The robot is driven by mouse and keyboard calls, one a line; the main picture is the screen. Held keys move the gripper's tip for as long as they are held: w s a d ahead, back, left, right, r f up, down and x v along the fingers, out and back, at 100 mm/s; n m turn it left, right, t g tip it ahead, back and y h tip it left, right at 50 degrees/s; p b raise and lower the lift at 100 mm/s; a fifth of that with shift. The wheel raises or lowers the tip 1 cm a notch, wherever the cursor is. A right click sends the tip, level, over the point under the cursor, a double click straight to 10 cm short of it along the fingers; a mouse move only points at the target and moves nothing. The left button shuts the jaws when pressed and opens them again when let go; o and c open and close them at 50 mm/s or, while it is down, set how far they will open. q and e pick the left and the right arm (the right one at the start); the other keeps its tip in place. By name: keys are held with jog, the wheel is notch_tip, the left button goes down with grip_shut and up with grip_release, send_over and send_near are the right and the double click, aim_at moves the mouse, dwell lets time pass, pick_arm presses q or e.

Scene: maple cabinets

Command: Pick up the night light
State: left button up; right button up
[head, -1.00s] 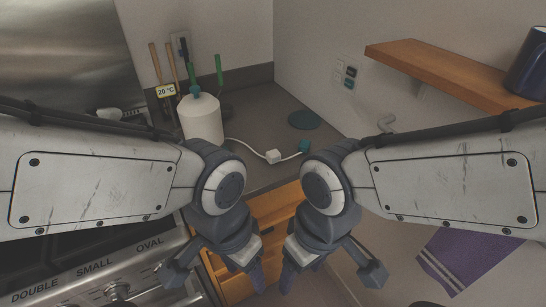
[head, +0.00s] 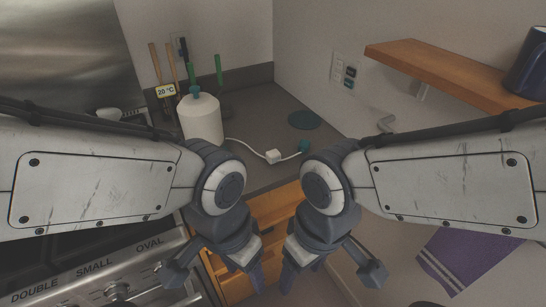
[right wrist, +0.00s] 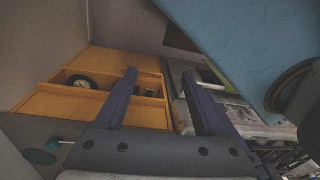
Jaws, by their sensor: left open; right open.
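I cannot tell for sure which thing is the night light. A small teal piece (head: 304,146) lies on the counter at the end of a white cord, next to a small white block (head: 273,156). The teal piece also shows at the lower left of the right wrist view (right wrist: 54,143). My left gripper (head: 248,271) and right gripper (head: 297,274) are open, side by side in front of the counter, low over the wooden drawers. The right gripper's fingers (right wrist: 158,78) stand apart with nothing between them. Both grippers are away from the teal piece.
An open wooden drawer (right wrist: 52,103) holds a round dark-and-white item (right wrist: 82,82). A white bottle (head: 200,117) stands at the counter's left. A dark teal disc (head: 304,120) lies farther back. A wooden shelf (head: 440,72) juts out at right; the stove front (head: 95,275) is at left.

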jog(key=m+t+y+p, duration=0.1)
jog(key=t+y+p, duration=0.35)
jog(key=t, duration=0.75)
send_near(276, 158)
jog(key=shift+y, duration=0.65)
jog(key=b+x, duration=0.1)
jog(key=x, duration=0.1)
jog(key=b+x, duration=0.1)
jog(key=x, duration=0.2)
jog(key=b+x, duration=0.1)
jog(key=x, duration=0.1)
jog(key=shift+w+d+f+b, duration=0.2)
jog(key=shift+w+f+b, duration=0.2)
jog(key=shift+f, duration=0.1)
jog(key=shift+w+a+f, duration=0.15)
jog(key=shift+w+a, duration=0.1)
jog(key=shift+w, duration=0.3)
